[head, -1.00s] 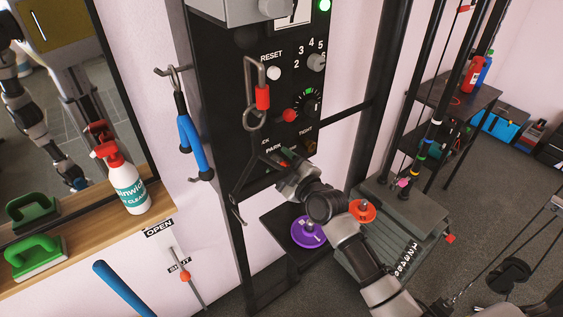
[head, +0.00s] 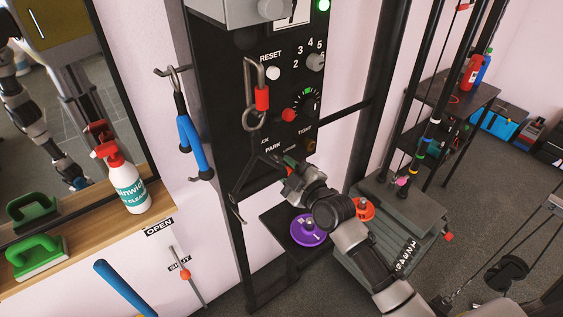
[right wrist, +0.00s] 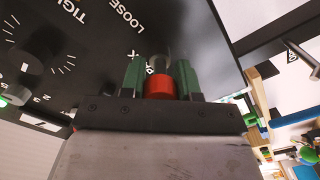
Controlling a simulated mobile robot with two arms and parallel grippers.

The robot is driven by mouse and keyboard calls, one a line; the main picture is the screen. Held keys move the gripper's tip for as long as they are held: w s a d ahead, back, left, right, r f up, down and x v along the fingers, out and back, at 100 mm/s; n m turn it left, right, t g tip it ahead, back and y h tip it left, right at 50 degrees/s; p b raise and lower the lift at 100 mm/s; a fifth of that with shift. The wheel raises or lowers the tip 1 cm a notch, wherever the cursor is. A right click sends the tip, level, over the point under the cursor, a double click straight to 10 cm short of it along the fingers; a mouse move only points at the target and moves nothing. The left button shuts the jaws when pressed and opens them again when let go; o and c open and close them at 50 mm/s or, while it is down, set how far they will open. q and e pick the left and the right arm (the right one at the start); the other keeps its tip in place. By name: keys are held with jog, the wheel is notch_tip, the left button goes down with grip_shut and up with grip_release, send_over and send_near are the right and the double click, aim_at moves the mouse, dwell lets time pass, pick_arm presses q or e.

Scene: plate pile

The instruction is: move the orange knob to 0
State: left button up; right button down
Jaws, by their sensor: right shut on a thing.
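My right gripper (head: 284,163) is low on the black control panel (head: 222,62), just below the PARK and LOOSE lettering. In the right wrist view its two green fingers (right wrist: 160,78) stand on either side of an orange-red knob (right wrist: 160,88) and are shut on it. A grey stem shows beyond the knob. In the head view only a bit of orange-red (head: 289,160) shows at the gripper. A round black dial (right wrist: 25,65) with white ticks is beside the gripper in the wrist view. I cannot make out a 0 mark. My left gripper is not in view.
A red ball knob (head: 289,115) sits beside the dial, and a metal hook with a red grip (head: 263,98) hangs in front of the panel. A purple disc (head: 307,230) and an orange disc (head: 364,209) lie below.

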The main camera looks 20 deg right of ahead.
jog(key=shift+f, duration=0.1)
jog(key=c, duration=0.8)
grip_release()
jog(key=shift+s, duration=0.15)
jog(key=shift+s+d, duration=0.2)
jog(key=shift+s, duration=0.2)
jog(key=b+v, duration=0.2)
jog(key=v, duration=0.8)
